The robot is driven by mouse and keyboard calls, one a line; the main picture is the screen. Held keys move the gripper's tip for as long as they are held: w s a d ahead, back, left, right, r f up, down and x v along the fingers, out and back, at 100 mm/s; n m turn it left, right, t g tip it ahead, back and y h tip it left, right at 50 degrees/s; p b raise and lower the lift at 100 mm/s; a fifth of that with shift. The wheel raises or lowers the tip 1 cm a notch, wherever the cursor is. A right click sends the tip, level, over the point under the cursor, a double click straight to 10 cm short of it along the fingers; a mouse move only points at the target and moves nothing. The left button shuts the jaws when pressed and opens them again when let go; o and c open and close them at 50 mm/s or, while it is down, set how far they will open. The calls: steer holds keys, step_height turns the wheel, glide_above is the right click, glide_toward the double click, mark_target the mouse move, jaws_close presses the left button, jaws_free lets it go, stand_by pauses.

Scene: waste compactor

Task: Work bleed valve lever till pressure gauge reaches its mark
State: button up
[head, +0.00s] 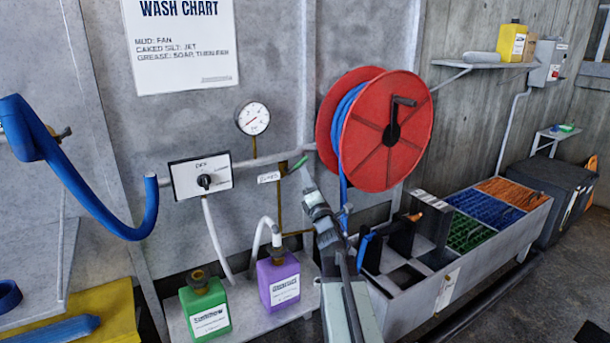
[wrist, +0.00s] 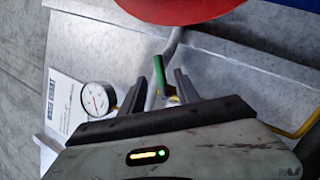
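The green bleed valve lever (head: 297,164) sits on the wall pipe, left of the red hose reel. In the wrist view the green lever (wrist: 159,72) stands between the fingers of my gripper (wrist: 160,82). The fingers are apart, with visible gaps beside the lever; I cannot tell whether either finger touches it. In the head view my gripper (head: 306,184) is just below the lever, its tips small. The round white pressure gauge (head: 253,118) is on the wall above the pipe and also shows in the wrist view (wrist: 98,98). Its reading and mark are too small to tell.
The red hose reel (head: 398,138) is close to the right of the lever. A selector box (head: 201,176) is on the wall at left. A green jug (head: 205,305) and a purple jug (head: 278,278) stand below. A bin bench (head: 430,298) runs along the right.

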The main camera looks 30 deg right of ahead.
steer(key=c, duration=0.4)
steer(key=shift+a+r+n, duration=0.1)
steer(key=shift+n, duration=0.3)
jaws_close()
steer(key=s+a+f+n+g+y+p, duration=0.15)
steer(key=n+y, duration=0.25)
steer(key=n, duration=0.5)
steer(key=a+n+y+p, duration=0.15)
steer(key=n+y, duration=0.25)
steer(key=n, duration=0.6)
steer(key=s+d+f+n+g+h+p, duration=0.2)
steer(key=s+d, duration=0.3)
steer(key=d, duration=0.4)
steer(key=w+a+r+p, duration=0.3)
steer(key=w+r, duration=0.1)
steer(key=w, duration=0.6)
steer(key=shift+w, duration=0.3)
